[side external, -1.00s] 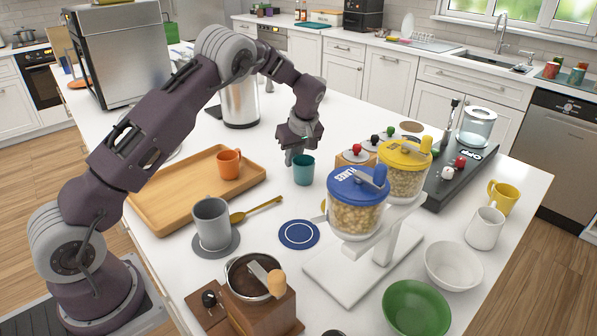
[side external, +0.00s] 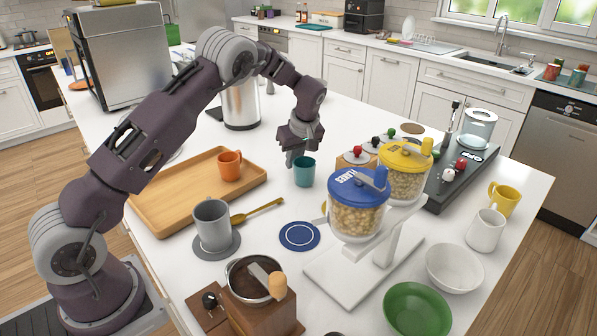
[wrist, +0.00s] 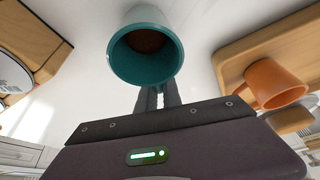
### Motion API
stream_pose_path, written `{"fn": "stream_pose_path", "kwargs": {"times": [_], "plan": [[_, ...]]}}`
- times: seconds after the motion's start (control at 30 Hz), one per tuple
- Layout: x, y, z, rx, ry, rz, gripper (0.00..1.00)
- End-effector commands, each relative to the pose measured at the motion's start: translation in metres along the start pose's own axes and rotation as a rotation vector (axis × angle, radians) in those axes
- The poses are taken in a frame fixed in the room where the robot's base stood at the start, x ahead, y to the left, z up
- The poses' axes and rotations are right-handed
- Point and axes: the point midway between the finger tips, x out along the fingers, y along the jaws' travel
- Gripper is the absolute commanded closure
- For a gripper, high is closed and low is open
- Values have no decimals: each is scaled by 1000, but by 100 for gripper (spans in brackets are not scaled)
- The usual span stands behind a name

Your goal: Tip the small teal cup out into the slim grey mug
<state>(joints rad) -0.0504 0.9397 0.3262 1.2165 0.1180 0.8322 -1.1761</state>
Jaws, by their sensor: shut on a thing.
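The small teal cup (side external: 304,172) is upright at the middle of the white counter. It also shows in the wrist view (wrist: 121,62), with something brown inside. My gripper (side external: 297,158) is shut on the cup's near side in the wrist view, its fingers (wrist: 158,98) close together at the rim. I cannot tell whether the cup's base touches the counter. The slim grey mug (side external: 212,222) stands upright on a round grey coaster (side external: 217,246), nearer the camera and to the left of the cup. Its inside bottom is hidden.
A wooden tray (side external: 160,212) with an orange mug (side external: 229,165) lies left of the cup. A wooden spoon (side external: 257,210) and a blue coaster (side external: 299,236) lie near the grey mug. The dispenser with blue and yellow lids (side external: 358,205) stands to the right. A grinder (side external: 255,300) is in front.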

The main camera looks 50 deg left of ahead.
Motion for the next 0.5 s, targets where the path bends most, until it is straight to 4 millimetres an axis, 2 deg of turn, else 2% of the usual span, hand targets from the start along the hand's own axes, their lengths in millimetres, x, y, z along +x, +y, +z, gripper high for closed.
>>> {"fn": "stream_pose_path", "kwargs": {"times": [0.17, 0.4, 0.5], "plan": [[-10, 1, -5, -1, 2, 4, 100], [-65, 1, -28, -2, 3, 5, 100], [-82, 0, -34, -1, 2, 3, 100]]}}
